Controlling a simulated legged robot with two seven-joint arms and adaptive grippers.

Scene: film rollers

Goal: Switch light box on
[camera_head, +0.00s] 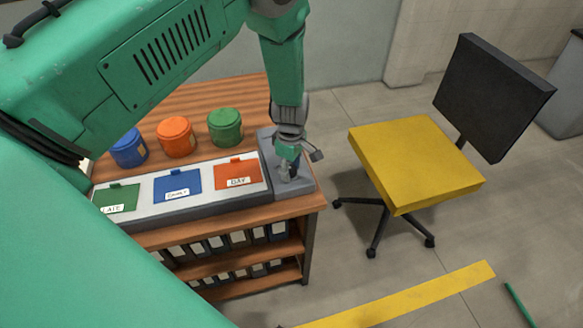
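The light box (145,211) is a long grey box with a pale top panel on the wooden desk. Green, blue and orange labelled cards lie on its panel. A darker grey control section (303,187) forms its right end. My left gripper (289,170) points down at this section, its fingers close to or touching it. The switch is hidden or too small to make out, and the finger opening is unclear. My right gripper is not in view.
Blue (129,148), orange (176,137) and green (225,126) canisters stand behind the light box. The wooden desk (200,97) has shelves of binders below. A yellow-seated office chair (413,160) stands to the right, with open floor around it.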

